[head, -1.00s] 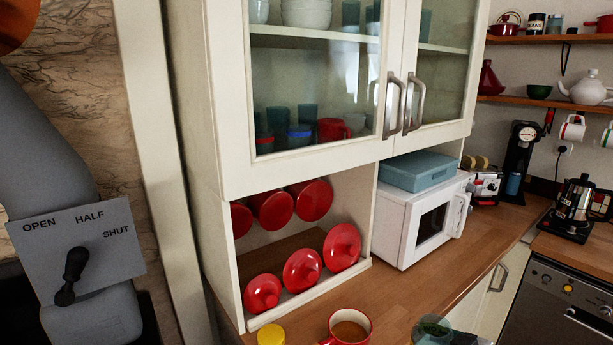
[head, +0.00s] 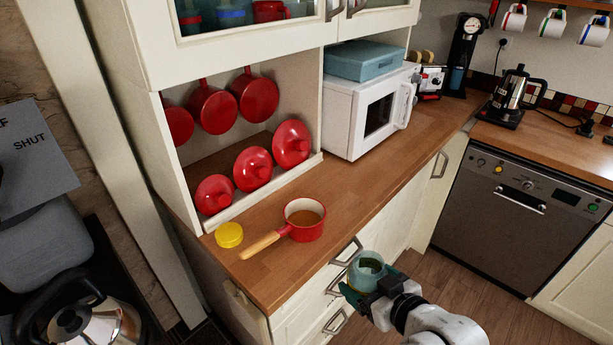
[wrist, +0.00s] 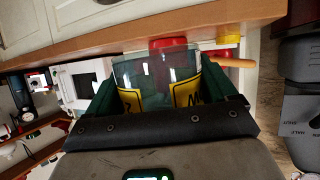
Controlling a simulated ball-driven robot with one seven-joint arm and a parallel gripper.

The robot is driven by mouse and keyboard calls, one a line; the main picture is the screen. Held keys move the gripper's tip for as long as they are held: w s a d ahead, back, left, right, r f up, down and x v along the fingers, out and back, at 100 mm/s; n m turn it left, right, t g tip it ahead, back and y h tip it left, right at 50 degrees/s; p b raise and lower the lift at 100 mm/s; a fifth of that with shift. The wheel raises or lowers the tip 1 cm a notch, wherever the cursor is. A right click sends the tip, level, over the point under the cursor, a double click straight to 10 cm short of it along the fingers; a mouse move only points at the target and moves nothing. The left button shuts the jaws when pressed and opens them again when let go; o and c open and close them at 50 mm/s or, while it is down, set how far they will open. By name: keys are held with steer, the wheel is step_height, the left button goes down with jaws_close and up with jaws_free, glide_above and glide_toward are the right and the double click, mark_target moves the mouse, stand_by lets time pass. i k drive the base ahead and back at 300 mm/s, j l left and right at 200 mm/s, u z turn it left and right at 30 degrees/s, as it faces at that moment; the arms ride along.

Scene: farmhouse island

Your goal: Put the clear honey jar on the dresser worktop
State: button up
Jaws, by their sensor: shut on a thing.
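A red saucepan (head: 304,222) with a wooden handle and a yellow lid (head: 229,235) stand on the worktop's left part. Red lids (head: 252,170) line the niche behind. A white microwave (head: 365,115) stands further right. Bare worktop lies between saucepan and microwave.

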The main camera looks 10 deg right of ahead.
mark_target(338, 195)
steer(key=i+l+u, duration=0.1)
steer(key=l, duration=0.25)
steer(key=i+l+u, duration=0.25)
steer(key=l, duration=0.45)
steer(key=i+l+u, duration=0.15)
steer(key=l, duration=0.25)
steer(key=i+l+u, duration=0.1)
steer(key=l, duration=0.3)
steer(key=i, duration=0.1)
